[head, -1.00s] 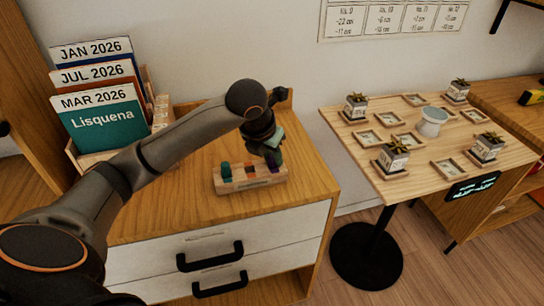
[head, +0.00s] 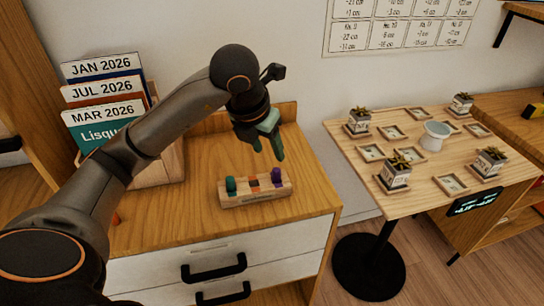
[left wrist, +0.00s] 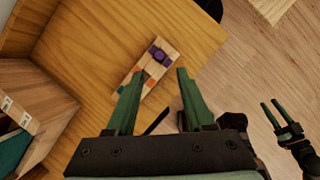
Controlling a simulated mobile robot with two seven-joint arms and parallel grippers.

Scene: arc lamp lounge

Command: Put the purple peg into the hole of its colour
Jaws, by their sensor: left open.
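The wooden peg block (head: 240,201) lies on the dresser top; it also shows in the left wrist view (left wrist: 133,85). The purple peg (head: 277,174) stands upright at the block's right end. In the left wrist view the purple peg (left wrist: 159,57) shows from above, within the purple-marked part. How deep it sits I cannot tell. A teal peg (head: 231,184) stands at the block's left end, with orange marks (head: 254,188) between. My left gripper (head: 279,157) is open and empty, above and behind the block, apart from the purple peg. My right gripper (left wrist: 269,102) is open and empty over the floor.
The file holder (head: 160,165) with month folders stands at the left on the dresser (head: 180,225).

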